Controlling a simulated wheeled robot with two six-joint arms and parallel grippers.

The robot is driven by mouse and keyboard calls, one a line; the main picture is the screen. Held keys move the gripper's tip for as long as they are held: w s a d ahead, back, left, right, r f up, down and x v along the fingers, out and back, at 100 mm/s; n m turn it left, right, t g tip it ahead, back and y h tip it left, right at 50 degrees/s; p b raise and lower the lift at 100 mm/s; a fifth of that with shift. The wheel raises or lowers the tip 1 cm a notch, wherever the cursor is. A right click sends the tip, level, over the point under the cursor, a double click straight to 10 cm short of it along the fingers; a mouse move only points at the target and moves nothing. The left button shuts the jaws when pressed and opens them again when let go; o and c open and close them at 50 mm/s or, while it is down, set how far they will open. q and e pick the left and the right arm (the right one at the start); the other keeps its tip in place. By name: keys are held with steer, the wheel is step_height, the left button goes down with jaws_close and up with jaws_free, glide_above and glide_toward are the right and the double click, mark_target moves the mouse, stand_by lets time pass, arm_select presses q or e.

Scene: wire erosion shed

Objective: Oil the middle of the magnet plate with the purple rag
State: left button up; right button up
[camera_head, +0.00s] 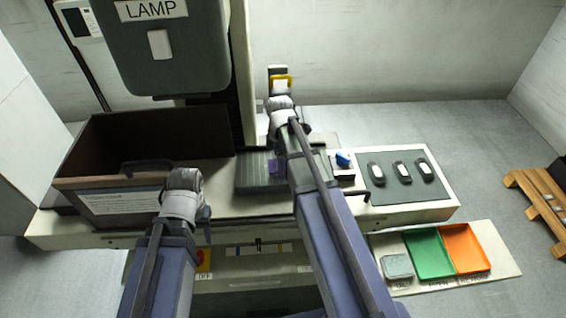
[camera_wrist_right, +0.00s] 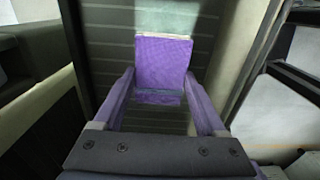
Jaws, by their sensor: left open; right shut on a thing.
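The magnet plate (camera_head: 253,183) is a dark grey ribbed block on the machine table in the head view, partly covered by my right arm. It also fills the background of the right wrist view (camera_wrist_right: 118,48). The purple rag (camera_wrist_right: 163,62) is a square pad with a pale far edge, held between the fingers of my right gripper (camera_wrist_right: 160,80). In the head view a bit of purple shows over the plate beside my forearm. I cannot tell whether the rag touches the plate. My left gripper (camera_head: 184,190) is in front of the brown bin, open, its fingertips largely hidden.
The brown bin (camera_head: 120,200) stands left on the table. A grey mat (camera_head: 385,170) with several small black-and-white parts lies right. Lower right are a small grey oil dish (camera_head: 397,267), a green tray (camera_head: 428,252) and an orange tray (camera_head: 464,247). The lamp housing (camera_head: 160,60) hangs upper left.

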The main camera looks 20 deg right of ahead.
mark_target(271, 159)
steer(key=shift+w+a, duration=0.2)
steer(key=shift+a, duration=0.55)
steer(key=shift+w+a, duration=0.2)
steer(key=shift+a, duration=0.55)
steer(key=shift+w+a, duration=0.3)
steer(key=shift+a, duration=0.6)
steer(key=shift+w+a, duration=0.25)
steer(key=shift+a, duration=0.6)
steer(key=shift+w+d, duration=0.1)
steer(key=shift+w+d, duration=0.25)
steer(key=shift+w, duration=0.75)
steer(key=shift+d, duration=0.15)
steer(key=shift+s+d, duration=0.25)
steer(key=shift+d, duration=0.6)
steer(key=shift+s+d, duration=0.25)
steer(key=shift+d, duration=0.6)
